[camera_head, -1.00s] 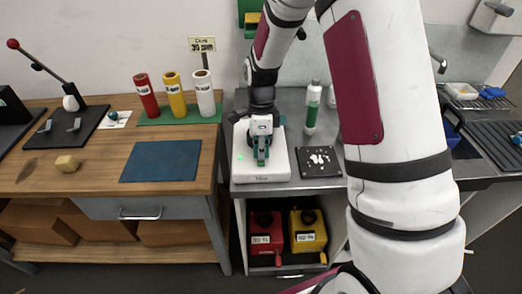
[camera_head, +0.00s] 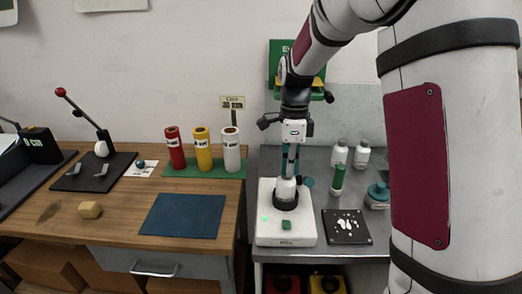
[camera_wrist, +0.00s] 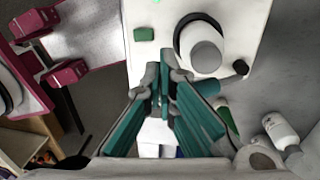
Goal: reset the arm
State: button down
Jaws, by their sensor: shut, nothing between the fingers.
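My gripper (camera_head: 291,160) points down above the white device (camera_head: 265,232) on the grey counter. Its teal fingers (camera_wrist: 166,85) are together with nothing held between them. A white round-topped item with a dark ring (camera_head: 286,190) stands on the device just below the fingertips. It also shows in the wrist view (camera_wrist: 206,55), beside and apart from the fingers. A small green block (camera_head: 286,225) lies on the device in front of it; it shows in the wrist view (camera_wrist: 145,33) too.
Right of the device are a green-bodied bottle (camera_head: 338,180), white bottles (camera_head: 361,154), a teal-lidded jar (camera_head: 377,196) and a dark plate with white pieces (camera_head: 346,227). Red, yellow and white rolls (camera_head: 201,148) stand left. A blue mat (camera_head: 183,216) lies bare on the wooden table.

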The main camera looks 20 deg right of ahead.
jog(key=s+a+r+n+t, duration=0.1)
jog(key=s+r+n+t, duration=0.1)
jog(key=s+r+n, duration=0.2)
jog(key=s+a+r+n+t, duration=0.1)
jog(key=s+r+n, duration=0.4)
jog(key=s+n, duration=0.5)
jog(key=s+a+r+n+t, duration=0.1)
jog(key=s+r+n+t, duration=0.2)
jog(key=s+n, duration=0.4)
jog(key=s+r, duration=0.1)
jog(key=s, duration=0.2)
jog(key=shift+s+a+r+n+t+h, duration=0.25)
jog(key=shift+a+n+t+h, duration=0.05)
jog(key=shift+t, duration=0.1)
